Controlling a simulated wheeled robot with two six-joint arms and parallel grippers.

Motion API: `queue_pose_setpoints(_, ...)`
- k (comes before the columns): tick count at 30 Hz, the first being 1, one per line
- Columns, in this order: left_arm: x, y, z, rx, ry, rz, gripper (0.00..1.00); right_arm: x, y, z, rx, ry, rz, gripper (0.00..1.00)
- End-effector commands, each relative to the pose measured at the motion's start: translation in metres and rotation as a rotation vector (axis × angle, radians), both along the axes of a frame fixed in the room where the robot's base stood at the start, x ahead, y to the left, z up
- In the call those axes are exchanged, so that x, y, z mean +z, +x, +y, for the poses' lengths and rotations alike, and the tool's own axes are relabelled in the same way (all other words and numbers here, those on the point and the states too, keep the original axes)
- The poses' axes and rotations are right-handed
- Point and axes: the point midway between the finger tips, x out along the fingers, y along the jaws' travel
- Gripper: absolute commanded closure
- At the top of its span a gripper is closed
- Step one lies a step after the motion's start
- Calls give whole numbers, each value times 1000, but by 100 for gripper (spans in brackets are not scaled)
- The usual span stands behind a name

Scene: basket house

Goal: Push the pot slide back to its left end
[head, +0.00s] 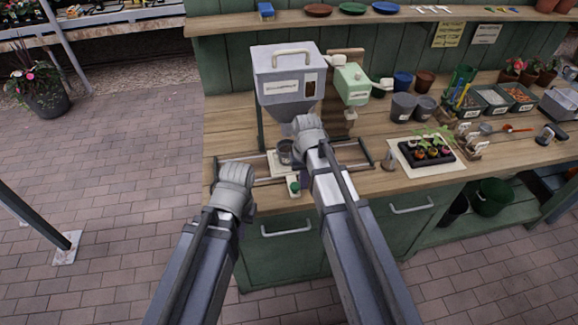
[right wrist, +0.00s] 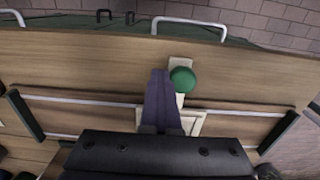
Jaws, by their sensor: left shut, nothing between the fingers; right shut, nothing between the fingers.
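The pot slide is a cream carriage (head: 279,170) on two metal rails near the bench's front edge, about midway between the dark end blocks. It carries a grey pot (head: 285,152) under the hopper spout. A green knob (head: 293,186) sits on its front tab and also shows in the right wrist view (right wrist: 182,80). My right gripper (head: 304,176) is shut and empty, its purple fingers (right wrist: 161,90) close beside the knob, on the knob's right in the head view. I cannot tell whether they touch. My left gripper (head: 241,229) is shut, mostly hidden by its arm, left of the knob.
A grey hopper (head: 285,85) stands above the slide, with a light-green box (head: 351,84) beside it. The rails left of the carriage look clear.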

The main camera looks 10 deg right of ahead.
Motion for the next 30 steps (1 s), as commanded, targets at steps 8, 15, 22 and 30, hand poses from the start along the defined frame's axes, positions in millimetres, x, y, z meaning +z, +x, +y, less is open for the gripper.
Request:
queue_pose_setpoints(8, 0, 0, 0, 0, 0, 0, 100, 0, -1, 33, 5, 6, 1, 100)
queue_pose_setpoints(15, 0, 0, 0, 0, 0, 0, 100, 0, -2, 58, 4, 6, 1, 100)
queue_pose_setpoints(22, 0, 0, 0, 0, 0, 0, 100, 0, -3, 82, 4, 6, 1, 100)
queue_pose_setpoints(30, 0, 0, 0, 0, 0, 0, 100, 0, -3, 111, 4, 6, 1, 100)
